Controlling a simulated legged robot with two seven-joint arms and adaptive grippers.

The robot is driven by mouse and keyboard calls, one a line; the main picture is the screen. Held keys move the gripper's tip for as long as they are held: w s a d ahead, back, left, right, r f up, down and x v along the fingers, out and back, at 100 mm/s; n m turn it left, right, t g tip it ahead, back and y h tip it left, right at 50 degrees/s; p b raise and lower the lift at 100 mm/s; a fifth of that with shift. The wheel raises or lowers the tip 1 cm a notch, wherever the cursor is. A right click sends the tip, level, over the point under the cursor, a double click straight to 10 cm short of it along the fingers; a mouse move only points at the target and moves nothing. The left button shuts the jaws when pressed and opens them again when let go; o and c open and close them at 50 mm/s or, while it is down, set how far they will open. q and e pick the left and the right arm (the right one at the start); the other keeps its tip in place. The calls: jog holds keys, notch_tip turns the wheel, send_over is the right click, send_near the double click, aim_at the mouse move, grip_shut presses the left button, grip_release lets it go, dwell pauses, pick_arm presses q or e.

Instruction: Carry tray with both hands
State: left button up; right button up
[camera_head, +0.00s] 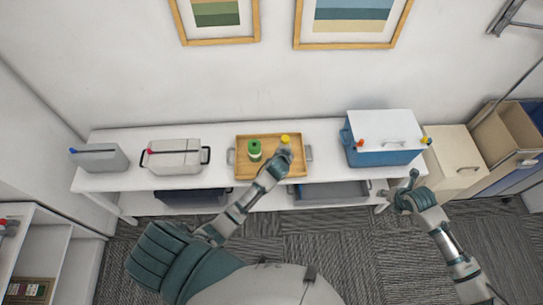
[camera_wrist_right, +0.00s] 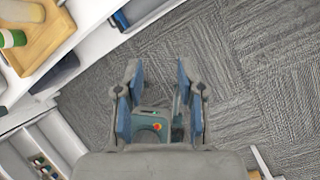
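The wooden tray (camera_head: 243,172) lies on the white table, with a grey handle at each short end; part of it shows in the right wrist view (camera_wrist_right: 52,38). A green-and-white container (camera_head: 254,151) stands on it. A yellow-topped item (camera_head: 285,139) is at the tray's right half. My left gripper (camera_head: 284,152) is over that right half, right at the yellow-topped item; whether it grips it is hidden. My right gripper (camera_head: 412,184) is off the table's front right edge, away from the tray. In the right wrist view its fingers (camera_wrist_right: 157,82) are apart and empty.
A white-lidded blue cooler box (camera_head: 382,155) stands right of the tray. A pale handled bin (camera_head: 174,158) and a grey box (camera_head: 99,158) stand left. Dark bins (camera_head: 335,191) sit on the shelf below. Cartons (camera_head: 505,135) stand far right. Carpet in front is clear.

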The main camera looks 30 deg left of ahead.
jog(key=v, duration=0.5)
jog(key=shift+a+r, duration=0.25)
jog(key=shift+r, duration=0.1)
